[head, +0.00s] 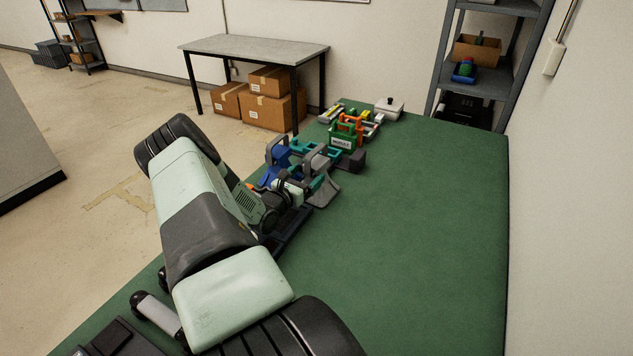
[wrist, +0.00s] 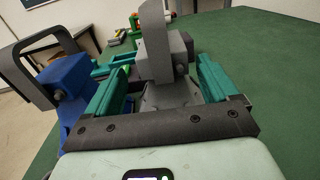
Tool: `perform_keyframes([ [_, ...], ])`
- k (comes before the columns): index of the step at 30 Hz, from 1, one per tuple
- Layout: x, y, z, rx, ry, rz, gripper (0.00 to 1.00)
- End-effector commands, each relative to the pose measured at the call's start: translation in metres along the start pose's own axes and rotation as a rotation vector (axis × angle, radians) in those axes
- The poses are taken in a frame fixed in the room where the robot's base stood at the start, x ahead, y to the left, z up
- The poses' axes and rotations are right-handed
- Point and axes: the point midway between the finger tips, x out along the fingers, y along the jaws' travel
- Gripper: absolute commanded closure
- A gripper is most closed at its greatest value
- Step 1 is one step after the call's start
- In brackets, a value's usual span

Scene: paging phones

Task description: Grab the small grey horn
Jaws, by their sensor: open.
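A grey device (wrist: 170,60) with an upright curved handle stands between my fingers in the wrist view, with a pale grey flared part (wrist: 165,95) below it. It appears to be the small grey horn, and it also shows in the head view (head: 318,158) just beyond my wrist. My gripper (wrist: 163,72) is open, with one teal finger on each side of the grey device. Whether the fingers touch it cannot be told. The dark gripper bar hides its lower near part.
A blue device (wrist: 68,85) with a grey handle stands close on the left. Beyond are a green labelled box (head: 344,139), orange items (head: 350,123) and a white box (head: 389,107). The green table top (head: 430,210) is clear on the right.

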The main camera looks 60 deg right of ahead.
Motion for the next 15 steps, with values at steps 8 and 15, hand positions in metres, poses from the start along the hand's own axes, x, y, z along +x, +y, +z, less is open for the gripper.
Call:
perform_keyframes([
  [8, 0.033, -0.006, -0.002, 0.002, 0.000, -0.003, 0.13],
  [15, 0.054, -0.004, -0.002, 0.000, 0.001, 0.000, 0.13],
])
